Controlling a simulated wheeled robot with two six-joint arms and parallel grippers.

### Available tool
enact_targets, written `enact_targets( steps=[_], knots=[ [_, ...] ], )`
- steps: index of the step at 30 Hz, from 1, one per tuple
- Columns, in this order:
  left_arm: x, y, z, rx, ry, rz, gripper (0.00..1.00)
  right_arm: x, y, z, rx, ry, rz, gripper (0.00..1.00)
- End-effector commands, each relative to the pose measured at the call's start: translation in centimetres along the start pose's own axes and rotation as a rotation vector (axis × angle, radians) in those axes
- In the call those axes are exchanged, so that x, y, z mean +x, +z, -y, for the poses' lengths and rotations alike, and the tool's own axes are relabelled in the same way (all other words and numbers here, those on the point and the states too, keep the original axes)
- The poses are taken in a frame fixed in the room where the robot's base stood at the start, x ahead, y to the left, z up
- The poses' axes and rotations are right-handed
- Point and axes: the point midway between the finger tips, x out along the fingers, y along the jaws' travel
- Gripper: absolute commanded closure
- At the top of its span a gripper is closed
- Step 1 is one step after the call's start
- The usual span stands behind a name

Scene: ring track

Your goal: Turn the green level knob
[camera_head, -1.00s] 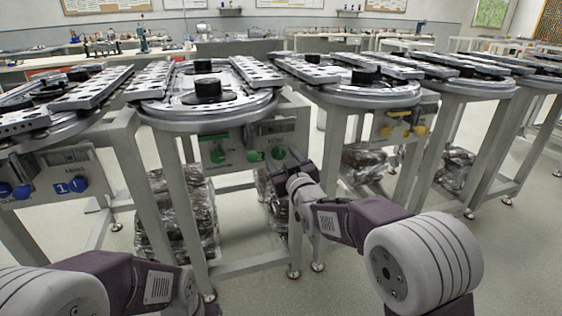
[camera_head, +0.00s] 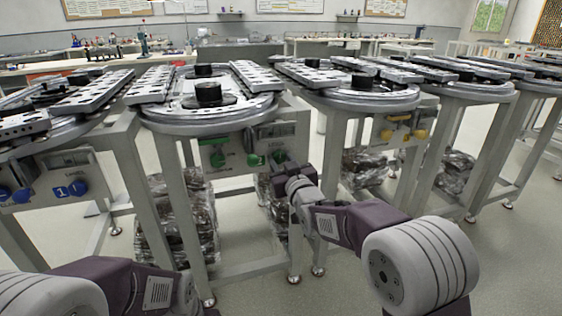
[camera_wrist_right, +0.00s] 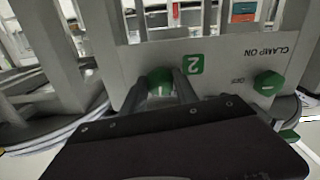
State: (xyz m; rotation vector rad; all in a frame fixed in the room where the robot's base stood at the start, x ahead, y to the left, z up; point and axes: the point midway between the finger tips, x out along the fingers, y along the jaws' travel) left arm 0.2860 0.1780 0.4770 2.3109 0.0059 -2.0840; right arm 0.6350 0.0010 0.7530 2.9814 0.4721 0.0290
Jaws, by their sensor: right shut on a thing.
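The green level knob (camera_head: 279,156) is at the right of the grey panel on the middle station, right of the green "2" label (camera_head: 255,160). My right gripper (camera_head: 284,165) is in front of it and partly covers it. In the right wrist view the level knob (camera_wrist_right: 160,82) sits between the two dark fingers, which are shut on its sides. My left gripper is out of view; only my left arm shows at the lower left.
Another green knob (camera_head: 217,158) is on the same panel, and in the wrist view this clamp knob (camera_wrist_right: 268,83) stands apart from my fingers. Stations with blue knobs (camera_head: 20,193) and yellow knobs (camera_head: 420,131) flank this one. Wrapped bundles (camera_head: 190,222) lie underneath.

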Motion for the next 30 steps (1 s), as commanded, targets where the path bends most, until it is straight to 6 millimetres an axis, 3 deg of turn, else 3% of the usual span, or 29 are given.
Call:
enact_targets(
  steps=[30],
  knots=[
    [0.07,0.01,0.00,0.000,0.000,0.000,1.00,0.00,-0.02,0.18,0.935,0.000,0.001,1.00]
  ],
)
